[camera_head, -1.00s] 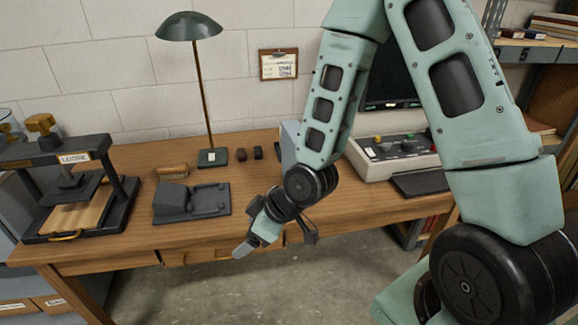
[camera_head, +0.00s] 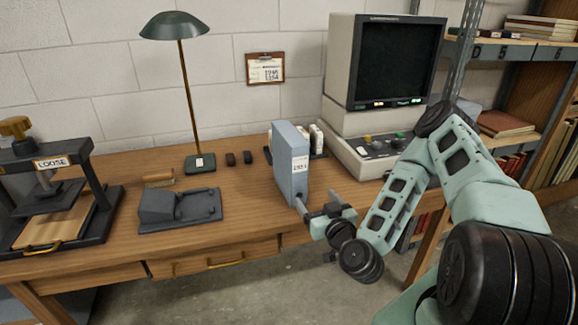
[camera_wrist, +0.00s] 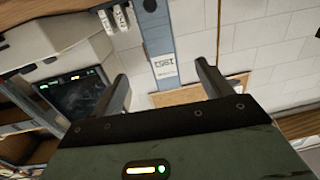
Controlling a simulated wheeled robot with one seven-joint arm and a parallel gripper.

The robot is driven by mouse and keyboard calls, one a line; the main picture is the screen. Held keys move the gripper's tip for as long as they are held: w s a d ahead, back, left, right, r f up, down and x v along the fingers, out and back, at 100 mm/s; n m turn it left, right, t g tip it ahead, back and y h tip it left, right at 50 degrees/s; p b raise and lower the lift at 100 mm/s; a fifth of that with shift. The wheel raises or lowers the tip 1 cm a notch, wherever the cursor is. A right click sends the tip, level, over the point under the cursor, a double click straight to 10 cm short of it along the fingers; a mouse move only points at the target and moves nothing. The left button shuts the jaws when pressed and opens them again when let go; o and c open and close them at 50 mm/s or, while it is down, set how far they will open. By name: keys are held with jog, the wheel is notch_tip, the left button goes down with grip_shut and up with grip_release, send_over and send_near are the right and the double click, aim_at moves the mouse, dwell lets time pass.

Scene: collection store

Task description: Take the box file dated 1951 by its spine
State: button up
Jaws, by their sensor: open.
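The box file (camera_head: 286,165) is a tall blue-grey box standing upright on the wooden desk. A white spine label on it reads 1951. In the wrist view the box file (camera_wrist: 154,35) appears upside down, its label between the two fingers. My gripper (camera_head: 318,205) is open at the near side of the box file, low on its spine. In the wrist view my gripper (camera_wrist: 165,85) has one finger on each side of the spine, with nothing held. Whether a finger touches the box is not clear.
Smaller white-labelled boxes (camera_head: 317,138) stand in a dark rack behind the file. A microfilm-style reader (camera_head: 385,75) is to the right. A green lamp (camera_head: 201,163), a dark hole-punch-like device (camera_head: 180,208) and a press (camera_head: 60,190) are to the left.

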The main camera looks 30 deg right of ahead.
aim_at(289, 162)
jog(key=x, duration=0.5)
jog(key=b+x, duration=0.1)
jog(key=x, duration=0.5)
jog(key=r+b+x, duration=0.1)
jog(key=x, duration=0.5)
jog(key=c, duration=1.2)
jog(key=shift+r, duration=0.15)
jog(key=shift+c, duration=1.2)
